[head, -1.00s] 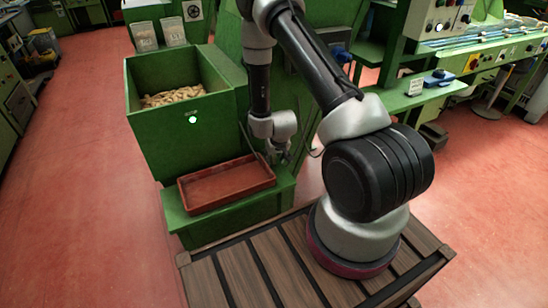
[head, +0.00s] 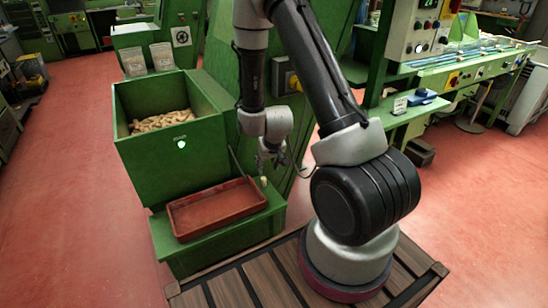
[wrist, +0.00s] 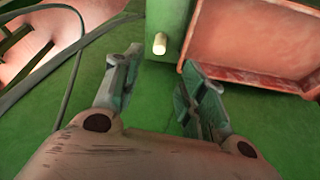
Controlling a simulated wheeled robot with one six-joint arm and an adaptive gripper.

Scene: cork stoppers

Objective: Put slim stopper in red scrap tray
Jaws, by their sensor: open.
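A slim pale cork stopper (wrist: 159,43) shows in the wrist view at the green ledge, close beside the red scrap tray (wrist: 262,38) and outside its wall. In the head view the stopper (head: 264,181) is a small pale spot just off the tray's right end. The red tray (head: 217,207) lies on the green ledge and looks empty. My gripper (head: 271,160) is above the stopper in the head view. In the wrist view my gripper (wrist: 160,68) is open, with the stopper ahead of the gap between its fingers and nothing held.
A green bin (head: 172,150) full of corks (head: 162,121) stands behind the tray. Two clear containers (head: 147,60) stand beyond it. A thin cable (wrist: 73,90) runs at the left of the wrist view. Red floor (head: 75,200) is open at the left.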

